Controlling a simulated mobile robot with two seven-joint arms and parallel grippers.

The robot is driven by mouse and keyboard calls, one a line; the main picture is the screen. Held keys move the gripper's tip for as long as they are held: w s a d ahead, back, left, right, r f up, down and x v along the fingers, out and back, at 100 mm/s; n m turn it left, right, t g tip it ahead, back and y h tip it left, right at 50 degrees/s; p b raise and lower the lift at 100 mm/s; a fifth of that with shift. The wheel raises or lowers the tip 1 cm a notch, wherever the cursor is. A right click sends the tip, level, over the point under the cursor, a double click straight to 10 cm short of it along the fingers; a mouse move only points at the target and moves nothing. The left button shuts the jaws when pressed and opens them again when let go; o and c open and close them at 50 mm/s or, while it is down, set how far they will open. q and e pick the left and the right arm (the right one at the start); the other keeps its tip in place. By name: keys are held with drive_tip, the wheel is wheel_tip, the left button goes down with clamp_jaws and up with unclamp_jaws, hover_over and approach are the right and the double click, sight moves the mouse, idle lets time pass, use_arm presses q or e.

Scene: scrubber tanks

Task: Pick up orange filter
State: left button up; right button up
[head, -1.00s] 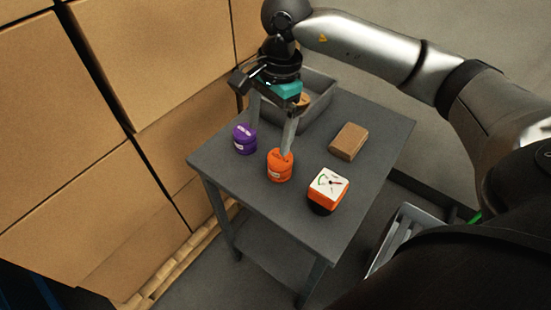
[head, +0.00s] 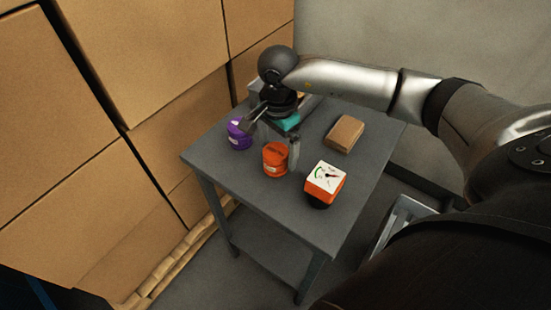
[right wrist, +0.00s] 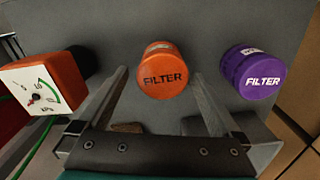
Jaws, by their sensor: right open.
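The orange filter (head: 276,160) is a short round canister standing upright on the grey table. Its top, lettered FILTER, faces the camera in the right wrist view (right wrist: 162,76). My right gripper (head: 277,146) is open and low over the table, its fingers on either side of the orange filter. In the right wrist view the fingertips (right wrist: 160,77) flank it with gaps showing on both sides. A purple filter (head: 239,135) stands to the left in the head view and to the right in the right wrist view (right wrist: 253,72). My left gripper is out of view.
An orange gauge with a white dial (head: 326,180) stands right of the filter on the table (head: 255,195). A brown box (head: 345,133) lies behind it. A grey bin (head: 312,103) sits at the back, partly hidden by my gripper. Stacked cartons (head: 165,140) rise close on the left.

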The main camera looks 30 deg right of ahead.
sight(276, 159)
wheel_tip(276, 159, down, 4)
drive_tip(key=shift+w+a+r, duration=0.1)
drive_tip(key=c, duration=1.3)
